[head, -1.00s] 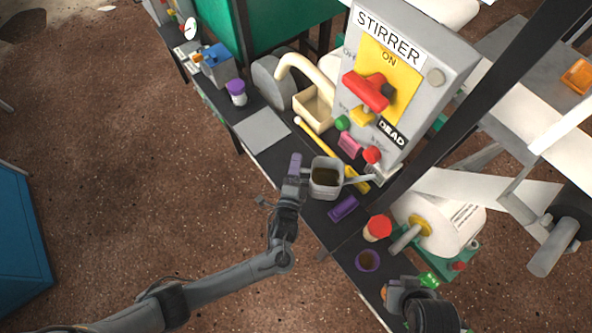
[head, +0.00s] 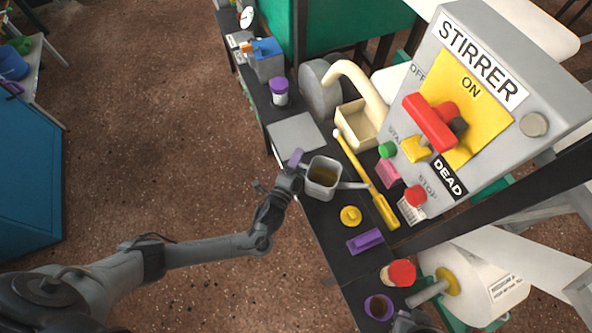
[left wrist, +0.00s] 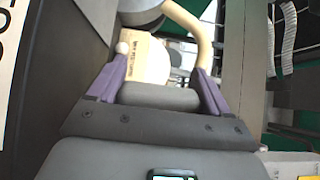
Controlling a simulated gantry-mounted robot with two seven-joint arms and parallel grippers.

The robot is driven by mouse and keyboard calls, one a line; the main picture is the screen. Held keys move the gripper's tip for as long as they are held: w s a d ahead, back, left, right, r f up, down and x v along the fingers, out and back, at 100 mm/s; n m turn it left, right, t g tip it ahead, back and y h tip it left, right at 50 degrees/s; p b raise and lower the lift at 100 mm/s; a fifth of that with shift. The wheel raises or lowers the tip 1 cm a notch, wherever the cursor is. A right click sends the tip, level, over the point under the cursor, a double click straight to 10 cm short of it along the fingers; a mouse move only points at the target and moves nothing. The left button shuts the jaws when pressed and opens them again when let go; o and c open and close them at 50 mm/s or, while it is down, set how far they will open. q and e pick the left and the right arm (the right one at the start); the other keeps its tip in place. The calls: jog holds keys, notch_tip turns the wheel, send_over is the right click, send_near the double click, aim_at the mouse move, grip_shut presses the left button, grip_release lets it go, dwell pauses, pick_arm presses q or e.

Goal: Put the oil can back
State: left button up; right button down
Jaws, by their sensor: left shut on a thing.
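The oil can (head: 323,180) is a grey, square, open-topped can with dark yellowish liquid inside and a thin spout pointing right. In the head view it is over the front part of the black bench, and I cannot tell its height above it. My left gripper (head: 297,160), with purple fingertips, is shut on the can's left side. In the left wrist view the purple fingers of my left gripper (left wrist: 160,88) stand on either side of a grey part of the oil can (left wrist: 160,97). My right gripper (head: 412,322) is mostly cut off at the bottom edge.
A bare grey plate (head: 296,134) lies behind the can. A yellow stick (head: 366,178), yellow knobbed cap (head: 351,215) and purple block (head: 365,241) lie nearby. The stirrer switch box (head: 470,110) stands at right. A purple-lidded jar (head: 279,92) and cream tray (head: 357,124) are farther back.

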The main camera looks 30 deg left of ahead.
pick_arm(q)
notch_tip(320, 180, down, 4)
jog(key=b, duration=0.3)
jog(key=shift+a+f, duration=0.15)
jog(key=shift+f, duration=0.05)
jog(key=shift+r, duration=0.1)
jog(key=o, duration=0.9)
jog(key=shift+f, duration=0.25)
